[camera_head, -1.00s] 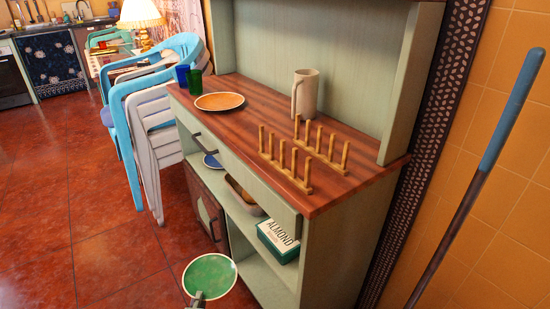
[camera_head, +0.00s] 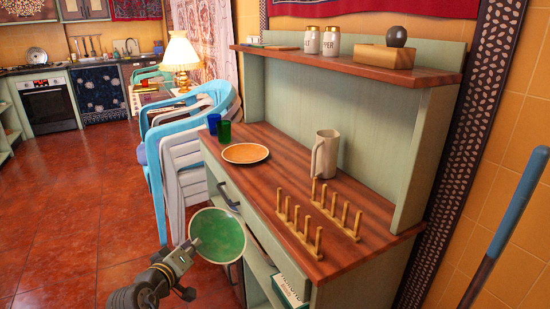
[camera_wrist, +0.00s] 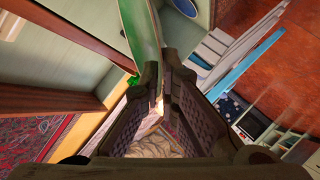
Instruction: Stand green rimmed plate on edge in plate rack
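The green rimmed plate (camera_head: 218,236) is in the air in front of the sideboard, tilted with its green face towards the head camera. My gripper (camera_head: 188,251) is shut on its near left edge. In the wrist view the plate (camera_wrist: 140,32) shows nearly edge-on, its rim at the tips of my gripper's fingers (camera_wrist: 161,72). The wooden plate rack (camera_head: 299,235) stands on the sideboard top, to the right of the plate and higher. It has two rows of upright pegs, and its slots are empty.
An orange plate (camera_head: 245,153), a beige mug (camera_head: 325,154), a blue cup (camera_head: 213,122) and a green cup (camera_head: 224,132) stand on the sideboard top (camera_head: 283,180). A shelf overhangs its back. An almond box (camera_head: 290,292) sits below. Stacked chairs (camera_head: 183,165) stand at left.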

